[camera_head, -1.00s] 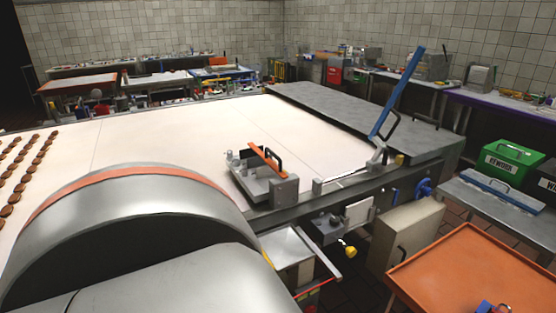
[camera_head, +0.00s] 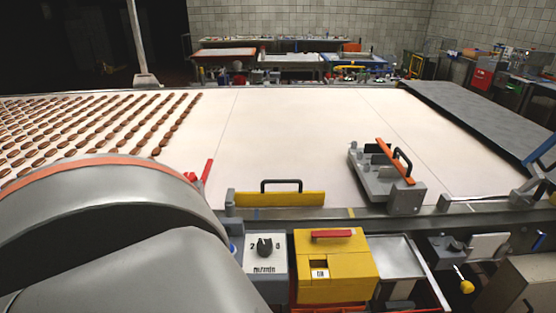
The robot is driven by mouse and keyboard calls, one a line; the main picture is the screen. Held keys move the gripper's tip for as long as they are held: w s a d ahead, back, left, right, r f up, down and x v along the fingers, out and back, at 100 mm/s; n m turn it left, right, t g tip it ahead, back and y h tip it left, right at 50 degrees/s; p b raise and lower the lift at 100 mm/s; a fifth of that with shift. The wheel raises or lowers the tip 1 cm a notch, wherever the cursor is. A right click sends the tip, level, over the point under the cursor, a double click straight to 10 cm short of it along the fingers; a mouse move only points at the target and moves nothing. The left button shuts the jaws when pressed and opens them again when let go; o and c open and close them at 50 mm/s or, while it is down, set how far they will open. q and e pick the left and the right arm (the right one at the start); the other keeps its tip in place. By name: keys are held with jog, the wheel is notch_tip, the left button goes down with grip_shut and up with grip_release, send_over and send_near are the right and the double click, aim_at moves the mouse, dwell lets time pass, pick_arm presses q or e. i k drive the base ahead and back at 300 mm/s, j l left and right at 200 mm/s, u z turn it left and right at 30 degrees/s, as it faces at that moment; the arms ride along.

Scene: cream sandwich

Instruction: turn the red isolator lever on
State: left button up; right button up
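A yellow box (camera_head: 335,268) stands at the front edge of the belt, low and just right of the middle. A red lever or handle (camera_head: 332,234) lies flat across its top; it looks like the isolator lever, but I cannot be sure. A small label or window (camera_head: 319,273) is on the box's front, too small to read. A second red bar (camera_head: 207,171) stands tilted at the belt's near edge, further left. Neither of my grippers is in view. A large grey rounded part of my own body fills the lower left and hides what is behind it.
A grey dial box (camera_head: 265,265) adjoins the yellow box on the left. Behind them is a yellow bar with a black handle (camera_head: 281,198). A grey clamp device with an orange bar (camera_head: 396,165) is to the right. Rows of brown biscuits (camera_head: 95,125) lie on the pale belt (camera_head: 285,130).

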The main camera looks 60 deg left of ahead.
aim_at(327, 233)
jog(key=u, duration=1.3)
jog(key=k+l, duration=0.1)
jog(key=l, duration=0.4)
